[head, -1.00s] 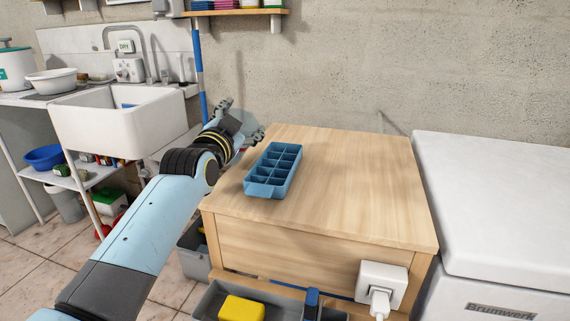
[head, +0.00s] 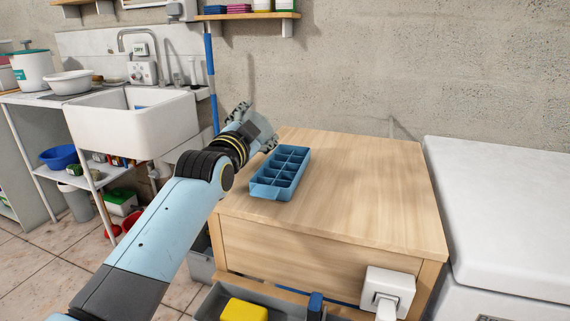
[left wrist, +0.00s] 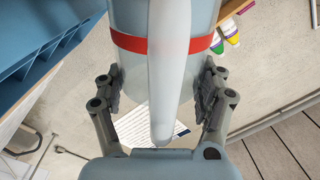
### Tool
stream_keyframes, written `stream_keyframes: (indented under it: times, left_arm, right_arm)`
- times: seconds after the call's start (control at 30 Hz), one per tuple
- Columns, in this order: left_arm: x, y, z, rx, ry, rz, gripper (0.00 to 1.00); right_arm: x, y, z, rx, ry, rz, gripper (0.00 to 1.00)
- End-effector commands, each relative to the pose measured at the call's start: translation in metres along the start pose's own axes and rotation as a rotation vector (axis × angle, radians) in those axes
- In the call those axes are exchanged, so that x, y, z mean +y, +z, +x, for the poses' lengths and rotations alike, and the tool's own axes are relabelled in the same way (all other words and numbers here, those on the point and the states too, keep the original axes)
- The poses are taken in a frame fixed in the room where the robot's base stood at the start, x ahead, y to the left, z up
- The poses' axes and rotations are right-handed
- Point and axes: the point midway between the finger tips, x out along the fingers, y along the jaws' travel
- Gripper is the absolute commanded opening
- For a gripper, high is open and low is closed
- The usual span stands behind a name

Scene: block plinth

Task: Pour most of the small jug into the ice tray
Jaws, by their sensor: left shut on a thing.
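The small jug (left wrist: 130,56), clear or pale with a red band and a pale handle, fills the middle of the left wrist view. My left gripper (left wrist: 160,88) is shut on it, one finger on each side. In the head view the left gripper (head: 258,124) is beyond the left back edge of the wooden plinth, and the jug is mostly hidden behind it. The blue ice tray (head: 281,174) sits on the plinth's left side, just right of the gripper. It also shows in the left wrist view (left wrist: 45,35). I cannot make out the jug's liquid level. My right gripper is not in view.
The wooden plinth (head: 360,185) is bare right of the tray. A white chest (head: 495,200) stands at its right, and a white sink (head: 135,123) at the left. A grey bin with a yellow thing (head: 243,310) and a white plug (head: 387,287) are at the front.

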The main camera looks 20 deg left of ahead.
Motion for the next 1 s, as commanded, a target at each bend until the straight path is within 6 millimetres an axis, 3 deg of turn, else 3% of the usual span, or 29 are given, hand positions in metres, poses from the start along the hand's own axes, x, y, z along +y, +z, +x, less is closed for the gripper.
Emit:
stream_keyframes:
  times: [1.0]
  left_arm:
    - [0.0013, 0.0048, -0.0043, -0.004, -0.007, 0.114, 0.13]
  right_arm:
    - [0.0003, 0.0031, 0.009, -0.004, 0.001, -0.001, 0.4]
